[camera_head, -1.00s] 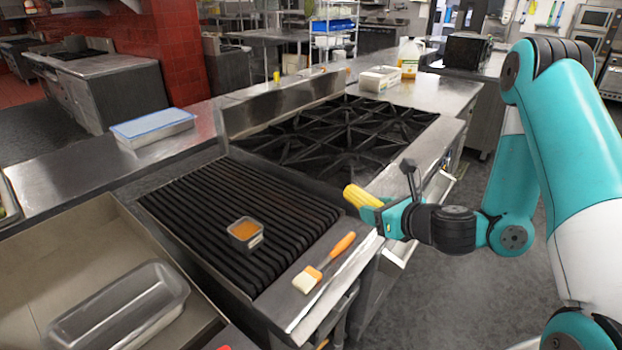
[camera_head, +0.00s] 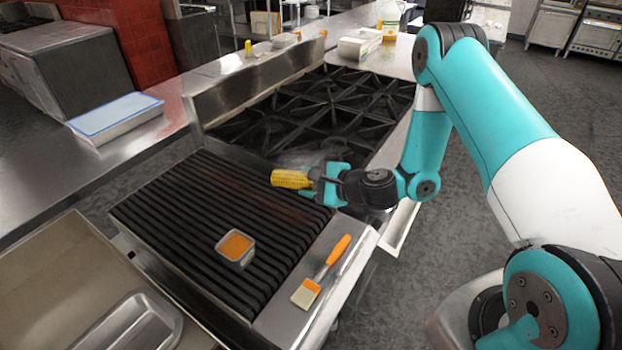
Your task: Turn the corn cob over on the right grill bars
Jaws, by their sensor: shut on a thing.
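The yellow corn cob (camera_head: 290,179) is in my gripper (camera_head: 318,182), which is shut on its right end. The cob lies roughly level and points left. It shows over the far right part of the black grill bars (camera_head: 180,220), near the burner side. It looks held above the bars, though the exact height is hard to tell. The fingertips partly cover the cob's right end.
A small metal container of orange sauce (camera_head: 235,247) stands on the bars. A brush with an orange handle (camera_head: 322,270) lies on the front steel ledge. Black burner grates (camera_head: 325,110) are beyond the grill. A blue-lidded tray (camera_head: 115,115) stands at the left.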

